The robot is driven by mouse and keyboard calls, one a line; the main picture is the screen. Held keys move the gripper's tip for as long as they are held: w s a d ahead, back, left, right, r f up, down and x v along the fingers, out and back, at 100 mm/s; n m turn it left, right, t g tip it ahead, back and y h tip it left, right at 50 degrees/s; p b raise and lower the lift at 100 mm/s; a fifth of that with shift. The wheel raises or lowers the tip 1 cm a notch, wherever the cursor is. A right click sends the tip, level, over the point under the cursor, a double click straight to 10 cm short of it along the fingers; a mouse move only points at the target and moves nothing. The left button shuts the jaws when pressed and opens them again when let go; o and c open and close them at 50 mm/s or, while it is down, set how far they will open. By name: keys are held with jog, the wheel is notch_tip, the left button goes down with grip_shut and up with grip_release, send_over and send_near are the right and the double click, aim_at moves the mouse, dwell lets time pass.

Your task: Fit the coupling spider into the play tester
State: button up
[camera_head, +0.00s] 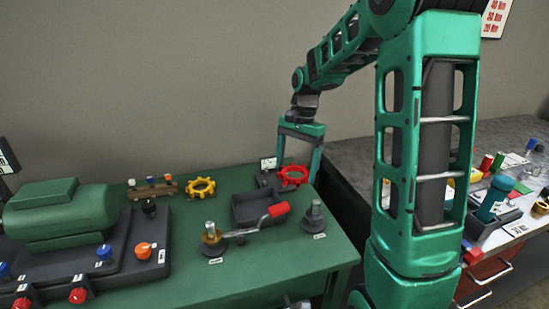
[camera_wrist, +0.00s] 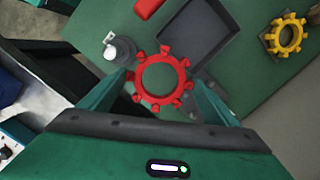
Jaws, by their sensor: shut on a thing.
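A red toothed ring, the coupling spider (camera_head: 293,175), is at the back right of the green table. It also shows in the wrist view (camera_wrist: 139,75). My gripper (camera_head: 298,172) reaches down from above and is shut on the red spider, with one finger on each side of it in the wrist view. A small dark device with a white dial (camera_head: 268,164), which looks like the play tester, stands beside the spider on its left. The gripper partly hides it. I cannot tell whether the spider touches it or hangs above it.
A yellow toothed ring (camera_head: 201,187) lies further left. A dark open tray (camera_head: 258,206), a red-handled crank (camera_head: 277,210) and a grey bolt post (camera_head: 315,214) stand in front. A green motor (camera_head: 62,212) fills the left. Another cluttered bench (camera_head: 520,240) is at right.

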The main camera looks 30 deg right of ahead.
jog(key=w+f+n, duration=0.1)
jog(key=w+f, duration=0.1)
jog(key=w, duration=0.5)
jog(key=w+d+f+n, duration=0.1)
jog(key=w+f, duration=0.1)
jog(key=w, duration=0.5)
jog(key=shift+w, duration=0.2)
jog(key=shift+f, duration=0.1)
jog(key=shift+f, duration=1.8)
jog(key=shift+s+f, duration=0.1)
jog(key=shift+f, duration=0.95)
dwell(0.4)
jog(key=o, duration=1)
jog(key=shift+o, duration=0.2)
jog(key=shift+r, duration=0.1)
jog(key=shift+r, duration=0.1)
